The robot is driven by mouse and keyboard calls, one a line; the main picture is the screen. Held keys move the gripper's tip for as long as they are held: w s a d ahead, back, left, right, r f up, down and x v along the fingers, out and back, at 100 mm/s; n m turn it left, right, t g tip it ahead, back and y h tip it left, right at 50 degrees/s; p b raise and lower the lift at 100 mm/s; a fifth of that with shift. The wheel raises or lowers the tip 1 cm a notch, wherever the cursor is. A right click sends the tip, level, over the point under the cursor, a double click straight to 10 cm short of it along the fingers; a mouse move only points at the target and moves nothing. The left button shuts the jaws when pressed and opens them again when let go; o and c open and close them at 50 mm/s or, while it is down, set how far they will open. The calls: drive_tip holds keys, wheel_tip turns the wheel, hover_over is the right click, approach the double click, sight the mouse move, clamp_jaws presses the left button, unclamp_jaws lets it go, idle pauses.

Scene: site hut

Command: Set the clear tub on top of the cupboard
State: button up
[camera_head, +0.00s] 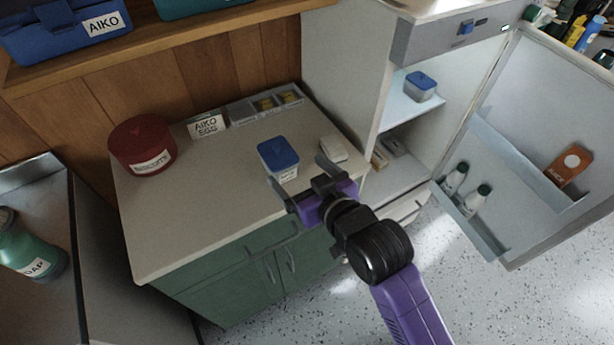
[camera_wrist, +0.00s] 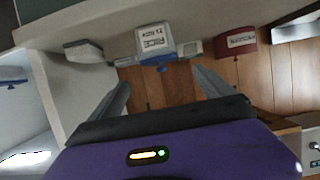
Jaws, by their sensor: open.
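A clear tub with a blue lid and a white label (camera_head: 279,160) stands upright on the pale cupboard top (camera_head: 215,205), near its right part. It also shows, upside down, in the wrist view (camera_wrist: 155,42). My gripper (camera_head: 303,182) is open and empty, close to the tub's front right side. In the wrist view the tub lies ahead of the spread fingers, not between them. A second clear tub with a blue lid (camera_head: 420,87) stands on a shelf in the open fridge (camera_head: 345,75).
A red round tin (camera_head: 142,145), a name card (camera_head: 207,125), a grey divided tray (camera_head: 266,106) and a small white block (camera_head: 333,149) share the cupboard top. The front left of the top is clear. The fridge door (camera_head: 545,140) stands open at right.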

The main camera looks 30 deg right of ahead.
drive_tip(key=shift+s+r, duration=0.1)
drive_tip(key=shift+s, duration=0.05)
drive_tip(key=s+f, duration=0.2)
drive_tip(key=s, duration=0.6)
drive_tip(key=s+f, duration=0.3)
drive_tip(key=s, duration=0.5)
drive_tip(key=v, duration=1.7)
drive_tip(key=shift+s+t, duration=0.2)
drive_tip(key=shift+t, duration=0.2)
